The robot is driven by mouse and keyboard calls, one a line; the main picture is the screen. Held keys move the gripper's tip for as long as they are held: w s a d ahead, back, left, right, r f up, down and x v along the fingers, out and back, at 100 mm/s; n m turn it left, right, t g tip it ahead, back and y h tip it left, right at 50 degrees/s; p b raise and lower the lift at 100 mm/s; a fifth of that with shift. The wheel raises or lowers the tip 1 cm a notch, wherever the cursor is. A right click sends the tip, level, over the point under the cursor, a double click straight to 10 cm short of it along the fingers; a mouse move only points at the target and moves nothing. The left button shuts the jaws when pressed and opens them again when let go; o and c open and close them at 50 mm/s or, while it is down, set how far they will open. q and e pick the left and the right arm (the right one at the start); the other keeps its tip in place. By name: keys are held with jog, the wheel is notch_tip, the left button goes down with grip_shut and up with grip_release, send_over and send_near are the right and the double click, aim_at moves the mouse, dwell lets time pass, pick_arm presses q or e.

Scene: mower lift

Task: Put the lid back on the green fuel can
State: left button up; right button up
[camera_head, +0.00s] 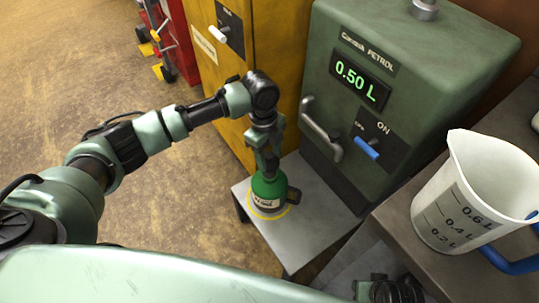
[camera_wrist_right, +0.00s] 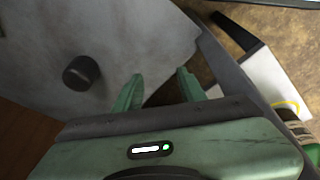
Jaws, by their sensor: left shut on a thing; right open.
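The green fuel can (camera_head: 268,190) stands upright on a small grey metal stand (camera_head: 306,232), with a yellow ring around its base. My left gripper (camera_head: 267,165) reaches down from above and is shut at the top of the can; the fingers hide the can's mouth. Part of the can shows at the right edge of the right wrist view (camera_wrist_right: 312,150). My right gripper (camera_wrist_right: 155,88) is open and empty. Ahead of it, to the left, a short black cylinder (camera_wrist_right: 82,73) that looks like the lid sits on a grey surface (camera_wrist_right: 130,35), apart from the fingers.
A green petrol dispenser (camera_head: 415,45) reading 0.50 L, with a blue lever (camera_head: 366,148), stands behind the can. A white measuring jug (camera_head: 470,190) with a blue handle stands on the grey bench at right. A yellow cabinet (camera_head: 275,50) is behind my left arm.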

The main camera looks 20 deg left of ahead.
aim_at(270, 166)
pick_arm(q)
jog(key=shift+f+b, duration=0.7)
jog(key=shift+b, duration=0.1)
jog(key=shift+f+b, duration=0.8)
jog(key=shift+b, duration=0.25)
jog(key=shift+f, duration=1.15)
pick_arm(e)
jog(key=w+v, duration=0.1)
jog(key=v, duration=0.9)
jog(key=shift+r+t, duration=0.4)
jog(key=shift+d, duration=0.1)
pick_arm(q)
jog(key=shift+p, duration=0.3)
pick_arm(e)
jog(key=shift+r, duration=0.6)
jog(key=shift+f, duration=0.1)
jog(key=shift+w+f, duration=0.2)
jog(key=shift+f, duration=0.2)
